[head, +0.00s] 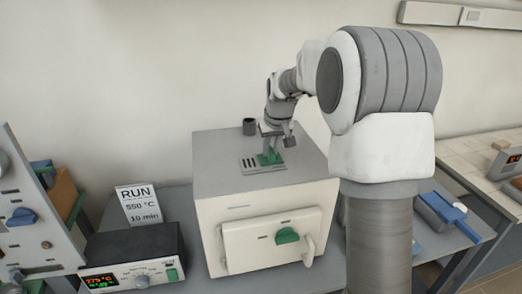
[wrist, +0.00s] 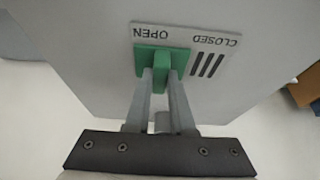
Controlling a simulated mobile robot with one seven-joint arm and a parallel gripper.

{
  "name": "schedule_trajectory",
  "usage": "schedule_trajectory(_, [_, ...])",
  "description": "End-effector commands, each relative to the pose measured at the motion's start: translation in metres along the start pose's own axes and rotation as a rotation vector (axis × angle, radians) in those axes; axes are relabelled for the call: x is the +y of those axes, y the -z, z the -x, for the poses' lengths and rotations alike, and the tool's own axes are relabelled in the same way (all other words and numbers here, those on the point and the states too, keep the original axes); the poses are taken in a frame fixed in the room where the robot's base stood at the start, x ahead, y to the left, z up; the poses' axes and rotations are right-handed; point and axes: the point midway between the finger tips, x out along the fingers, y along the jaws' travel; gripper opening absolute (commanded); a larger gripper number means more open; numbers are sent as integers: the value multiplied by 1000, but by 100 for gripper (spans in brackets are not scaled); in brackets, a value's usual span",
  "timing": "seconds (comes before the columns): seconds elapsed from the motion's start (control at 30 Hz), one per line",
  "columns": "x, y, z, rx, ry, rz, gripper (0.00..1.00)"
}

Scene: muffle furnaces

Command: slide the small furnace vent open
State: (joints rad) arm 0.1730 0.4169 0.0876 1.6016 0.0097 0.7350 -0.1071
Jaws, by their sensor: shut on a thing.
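The small furnace (head: 265,225) is a pale box with a grey top and a shut front door with a green handle. On its top is the vent plate (head: 262,169), with dark slots at its left. The green vent slider (head: 269,158) sits at the plate's right end. In the wrist view, the slider (wrist: 160,61) is beside the word OPEN, and several slots (wrist: 207,65) show uncovered beside the word CLOSED. My gripper (wrist: 161,76) is shut on the slider's raised tab, its fingers reaching down from above. The fingers hide part of the slider.
A dark cylindrical stub (head: 249,126) stands on the furnace top, behind the vent. A controller box (head: 132,262) and a RUN 550 °C, 10 min card (head: 139,205) are left of the furnace. A blue-handled item (head: 447,213) lies at the right.

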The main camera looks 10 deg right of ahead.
Motion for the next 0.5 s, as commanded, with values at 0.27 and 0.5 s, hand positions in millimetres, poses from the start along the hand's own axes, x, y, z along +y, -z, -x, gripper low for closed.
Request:
schedule_trajectory(0.27, [5, 1, 1, 4, -8, -1, 27])
schedule_trajectory(0.5, [4, 1, 1, 2, -6, -1, 52])
